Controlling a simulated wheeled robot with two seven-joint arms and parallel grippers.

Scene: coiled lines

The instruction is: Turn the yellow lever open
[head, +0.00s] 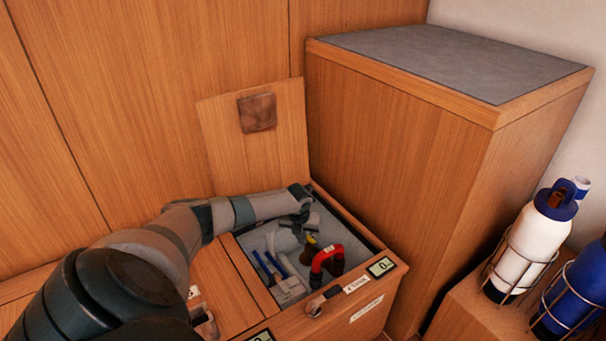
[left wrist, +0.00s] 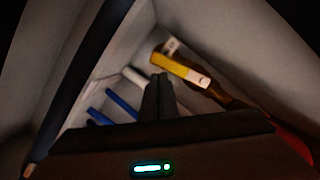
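The yellow lever (head: 311,240) shows as a small yellow patch inside an open compartment, just left of the red pipe fitting. In the left wrist view the yellow lever (left wrist: 176,67) is a short bar slanting down to the right, with a pale end, beside a brown pipe. My left gripper (head: 302,222) reaches down into the compartment from the back left. In the left wrist view its two dark fingers (left wrist: 159,80) are together with nothing seen between them. Their tips appear just below the lever's left part; I cannot tell whether they touch it. My right gripper is not in view.
A red U-shaped fitting (head: 327,261) and blue-handled parts (head: 270,267) share the compartment. Its wooden lid (head: 247,140) stands open behind. A tall cabinet (head: 400,170) is close on the right. Bottles (head: 527,240) stand in wire holders at far right.

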